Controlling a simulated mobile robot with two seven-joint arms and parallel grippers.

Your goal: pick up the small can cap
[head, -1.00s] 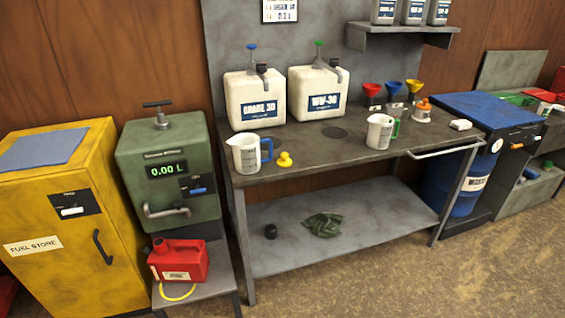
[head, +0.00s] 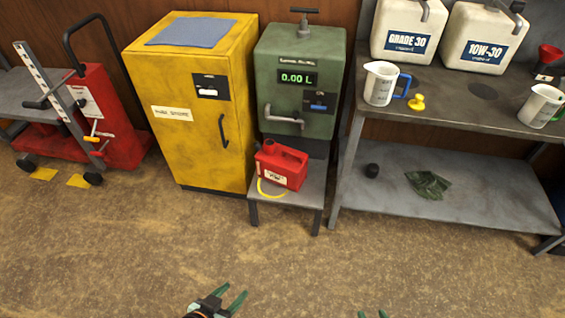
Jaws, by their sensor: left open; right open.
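A small red fuel can (head: 281,165) stands on a low grey stool (head: 302,195). A small dark piece (head: 268,143) shows at its upper left; I cannot tell if it is the cap. A small black round object (head: 372,170) lies on the lower shelf of the workbench; I cannot tell whether it is a can cap. My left gripper (head: 228,294) is open and empty at the bottom edge, over the floor in front of the stool. My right gripper (head: 372,314) shows only its green fingertips, apart, at the bottom edge. Both are well short of the can and the shelf.
A green dispenser (head: 302,90) stands behind the stool, beside a yellow fuel cabinet (head: 195,135). A yellow loop (head: 268,190) lies by the can. A green cloth (head: 428,184) lies on the lower shelf (head: 460,205). A red lift (head: 105,115) stands left. The floor in front is clear.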

